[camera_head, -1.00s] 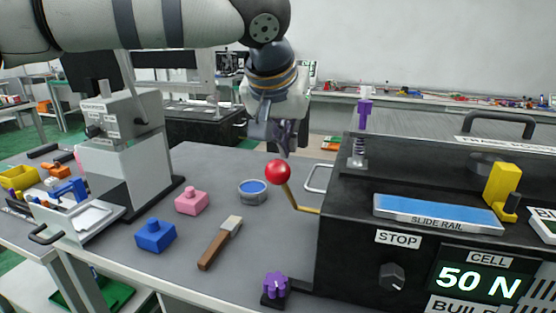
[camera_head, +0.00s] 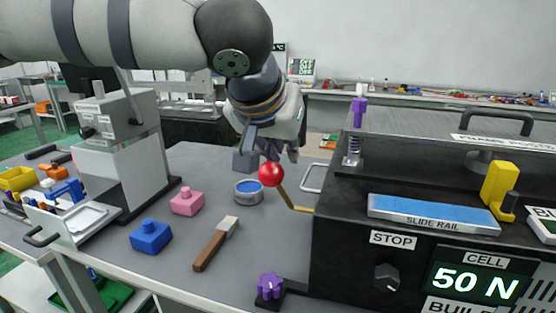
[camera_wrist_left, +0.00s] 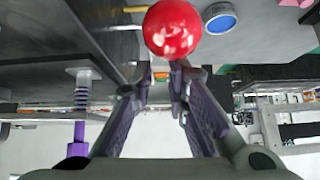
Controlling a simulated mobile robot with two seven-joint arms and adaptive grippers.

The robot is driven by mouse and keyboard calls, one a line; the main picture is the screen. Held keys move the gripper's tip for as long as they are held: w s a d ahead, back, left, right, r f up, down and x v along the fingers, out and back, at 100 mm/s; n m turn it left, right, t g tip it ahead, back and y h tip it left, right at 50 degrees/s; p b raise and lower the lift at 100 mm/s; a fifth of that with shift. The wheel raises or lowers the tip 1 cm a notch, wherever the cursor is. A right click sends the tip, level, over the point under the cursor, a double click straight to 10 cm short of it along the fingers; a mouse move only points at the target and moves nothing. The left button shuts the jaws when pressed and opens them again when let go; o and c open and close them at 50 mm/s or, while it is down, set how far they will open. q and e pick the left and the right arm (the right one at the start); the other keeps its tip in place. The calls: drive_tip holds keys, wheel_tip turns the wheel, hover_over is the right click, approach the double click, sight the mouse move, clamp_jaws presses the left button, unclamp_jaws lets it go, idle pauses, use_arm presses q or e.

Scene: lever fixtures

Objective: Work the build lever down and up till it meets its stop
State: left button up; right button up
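The build lever has a red ball knob (camera_head: 271,174) on a bent brass-coloured rod (camera_head: 290,202). The rod comes out of the left side of the black machine housing (camera_head: 345,270), with the knob up and to the left of its base. My left gripper (camera_head: 272,154) is just above and behind the knob in the head view. In the left wrist view the gripper's fingers (camera_wrist_left: 160,74) are apart with nothing between them, and the red knob (camera_wrist_left: 172,28) lies just beyond the fingertips. Contact cannot be told. My right gripper is not in view.
The housing carries a STOP label (camera_head: 393,239), a black dial (camera_head: 387,277) and a display (camera_head: 480,284) reading 50 N. On the grey table are a blue-topped tin (camera_head: 249,191), a pink block (camera_head: 187,202), a blue block (camera_head: 151,236), a wooden-handled tool (camera_head: 212,249) and a purple knob (camera_head: 270,287).

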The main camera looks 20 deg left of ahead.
sight(267, 168)
use_arm(q)
drive_tip(key=shift+o, duration=0.8)
drive_tip(key=shift+g, duration=0.9)
drive_tip(key=s+f, duration=0.1)
drive_tip(key=f, duration=0.1)
drive_tip(key=s+f, duration=0.1)
drive_tip(key=f, duration=0.1)
drive_tip(key=shift+s+a, duration=0.15)
drive_tip(key=shift+s+a+r, duration=0.3)
drive_tip(key=shift+s+a, duration=0.3)
drive_tip(key=shift+a, duration=0.2)
drive_tip(key=shift+w+d+r, duration=0.1)
drive_tip(key=shift+d+r, duration=0.2)
drive_tip(key=shift+v, duration=3.05)
drive_tip(key=shift+w, duration=0.1)
